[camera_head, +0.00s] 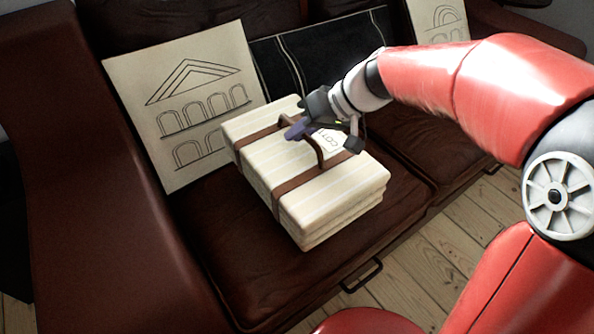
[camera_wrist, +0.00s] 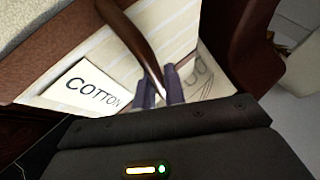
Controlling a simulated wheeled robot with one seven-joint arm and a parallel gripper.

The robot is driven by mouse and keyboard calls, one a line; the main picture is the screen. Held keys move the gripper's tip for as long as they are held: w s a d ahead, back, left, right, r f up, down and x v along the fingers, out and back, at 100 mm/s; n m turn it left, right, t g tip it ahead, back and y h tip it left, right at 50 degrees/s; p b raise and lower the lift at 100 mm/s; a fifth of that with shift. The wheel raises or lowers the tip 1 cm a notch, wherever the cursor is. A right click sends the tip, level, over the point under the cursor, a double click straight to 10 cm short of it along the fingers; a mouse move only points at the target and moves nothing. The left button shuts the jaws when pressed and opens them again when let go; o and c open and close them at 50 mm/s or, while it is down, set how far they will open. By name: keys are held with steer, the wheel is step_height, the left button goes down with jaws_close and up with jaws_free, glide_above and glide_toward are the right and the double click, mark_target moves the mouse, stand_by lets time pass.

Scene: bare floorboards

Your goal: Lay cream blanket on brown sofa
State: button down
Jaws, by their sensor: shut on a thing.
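The cream blanket (camera_head: 330,198) is a folded, striped bundle bound with brown straps and a brown handle. It is over the left seat of the brown sofa (camera_head: 210,255); I cannot tell whether it touches the seat. My gripper (camera_head: 298,130) is at the top of the bundle, its purple fingers at the handle. In the wrist view, the fingers (camera_wrist: 160,92) are closed on the brown handle (camera_wrist: 135,38), beside a white label (camera_wrist: 82,88) reading COTTON. The blanket's underside is hidden.
A cream cushion with a building drawing (camera_head: 195,105) leans at the left armrest (camera_head: 75,170). A black cushion (camera_head: 275,65) is behind the blanket, and another drawn cushion (camera_head: 438,22) is at the far right. Floorboards (camera_head: 455,240) show in front.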

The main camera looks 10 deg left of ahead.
mark_target(332, 152)
step_height(332, 152, down, 11)
steer(key=shift+f+b, duration=0.1)
steer(key=shift+b, duration=0.35)
steer(key=shift+f, duration=0.15)
steer(key=c, duration=1.5)
jaws_free()
steer(key=shift+r, duration=0.2)
steer(key=shift+w+d+r, duration=0.1)
steer(key=shift+d+r, duration=0.15)
steer(key=v, duration=1.1)
steer(key=shift+d+r, duration=0.1)
steer(key=shift+d, duration=0.1)
steer(key=s+d+m+t+h, duration=0.2)
steer(key=s+d+h, duration=0.1)
steer(key=s+d, duration=0.2)
steer(key=s+d+r+m+t+h, duration=0.1)
steer(key=s+d+m+t+h, duration=0.1)
steer(key=s+d, duration=0.3)
steer(key=s+d+r+m+t+h, duration=0.1)
steer(key=s+d+m+h, duration=0.2)
steer(key=s+d, duration=0.3)
steer(key=shift+s+d+r+m+t+h, duration=0.15)
steer(key=shift+d+m+t, duration=0.1)
steer(key=shift+d, duration=0.5)
steer(key=shift+d+m+t+h, duration=0.15)
steer(key=shift+d+m, duration=0.1)
steer(key=shift+d, duration=0.5)
